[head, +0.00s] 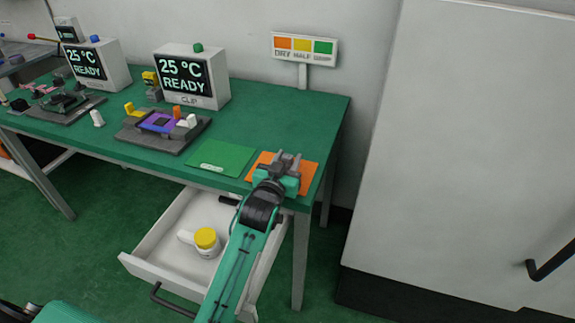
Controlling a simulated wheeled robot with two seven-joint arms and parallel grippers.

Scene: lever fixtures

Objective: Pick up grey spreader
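I cannot make out a separate grey spreader; one at the fingers would be hard to tell from the grey fingertips. Whether the fingers are open or shut on something is too small to tell. My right gripper is not in view.
A green mat (222,157) lies left of the orange one. A dark fixture (163,128) and display boxes (192,77) stand farther left. A signpost (304,48) stands behind. Below, an open drawer (150,262) holds a yellow-lidded jar (206,239). A white cabinet (460,150) stands right.

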